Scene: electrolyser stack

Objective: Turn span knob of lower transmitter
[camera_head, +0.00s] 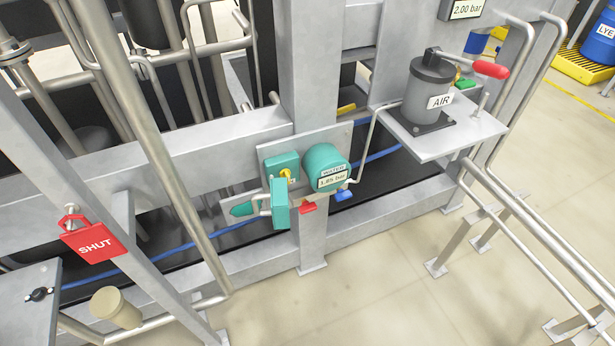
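The lower transmitter (322,160) is a teal round housing on a grey plate on the frame's upright. Its labels read "WATER" and what looks like 1.85 bar. To its left is a teal box (278,163) with a small yellow knob (286,174) on its face. A teal flap (280,203) stands just below the knob and appears to be an open cover. Red (308,208) and blue (344,196) handles sit below the transmitter. Neither of my grippers is in view.
A grey AIR canister (427,90) with a red handle (490,69) stands on a shelf at right. An upper display (467,9) reads 2.00 bar. A red SHUT tag (94,240) hangs at left. A slanted pipe (175,170) runs left of the transmitter. Floor is clear in front.

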